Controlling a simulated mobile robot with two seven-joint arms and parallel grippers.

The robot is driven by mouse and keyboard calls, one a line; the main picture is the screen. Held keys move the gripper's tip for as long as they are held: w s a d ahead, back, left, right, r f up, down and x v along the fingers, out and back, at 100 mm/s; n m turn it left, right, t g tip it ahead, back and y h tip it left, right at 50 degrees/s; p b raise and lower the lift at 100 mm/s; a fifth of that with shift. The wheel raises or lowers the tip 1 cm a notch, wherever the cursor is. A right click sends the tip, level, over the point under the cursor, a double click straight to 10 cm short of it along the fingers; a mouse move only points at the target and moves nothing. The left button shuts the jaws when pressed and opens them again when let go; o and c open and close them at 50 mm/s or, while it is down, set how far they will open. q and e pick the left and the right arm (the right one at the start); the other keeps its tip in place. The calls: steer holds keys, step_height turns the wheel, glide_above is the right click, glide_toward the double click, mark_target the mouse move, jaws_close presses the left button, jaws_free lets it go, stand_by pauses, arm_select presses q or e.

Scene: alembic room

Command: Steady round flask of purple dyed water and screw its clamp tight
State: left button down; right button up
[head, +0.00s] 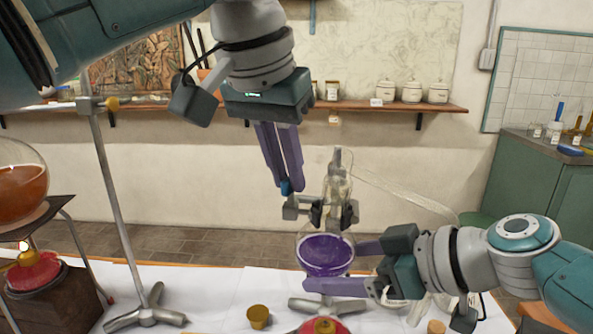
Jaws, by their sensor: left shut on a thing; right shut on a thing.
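The round flask of purple dyed water (326,256) hangs upright in the middle of the head view, its neck inside a grey clamp (349,212). My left gripper (287,187) reaches down from above, its purple fingers shut at the clamp's left end on what looks like the clamp screw. A small blue part shows at the fingertips, and the screw is mostly hidden by them. My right gripper (333,267) comes in from the right and is shut on the flask's round body, one finger behind it and one in front, low down.
A metal stand (112,190) with a tripod foot rises at left. Beside it an orange-filled flask (22,185) sits over a red burner (33,272). A cork-coloured stopper (258,316) lies on the white-covered table (220,295). A clear tube (415,197) runs off right from the glassware.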

arm_select(q)
steer(key=shift+d+m+h, duration=0.25)
steer(key=shift+m+h, duration=0.05)
steer(key=shift+m, duration=0.3)
arm_select(e)
steer(key=shift+w+a+r, duration=0.2)
steer(key=shift+a+r, duration=0.2)
steer(key=shift+r, duration=0.1)
arm_select(q)
steer(key=c, duration=0.9)
jaws_free()
arm_select(e)
steer(key=shift+d, duration=0.1)
arm_select(q)
steer(key=shift+a, duration=0.1)
steer(key=v, duration=1.2)
arm_select(e)
steer(key=o, duration=0.8)
steer(key=shift+c, duration=0.2)
